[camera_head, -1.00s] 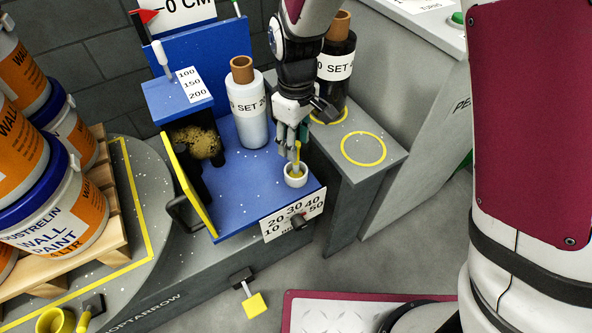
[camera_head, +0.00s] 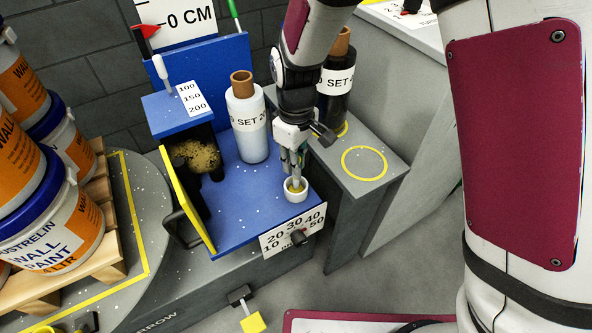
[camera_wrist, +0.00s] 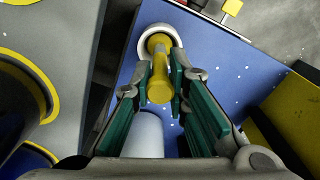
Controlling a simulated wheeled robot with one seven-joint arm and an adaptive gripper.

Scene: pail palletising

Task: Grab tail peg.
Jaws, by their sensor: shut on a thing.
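The yellow tail peg stands in a small white cup (camera_head: 296,194) near the front right corner of the blue platform (camera_head: 240,200). In the wrist view the peg (camera_wrist: 159,72) lies between my green-padded fingers, its far end inside the white cup (camera_wrist: 153,38). My gripper (camera_head: 293,172) points down over the cup, shut on the peg. The fingers hide much of the peg in the head view.
A white roll (camera_head: 248,125) labelled SET stands on the platform behind my gripper, and a black one (camera_head: 337,88) stands on the grey side table. A yellow ring (camera_head: 364,163) there is empty. Paint pails (camera_head: 58,225) on a wooden pallet (camera_head: 105,250) fill the left.

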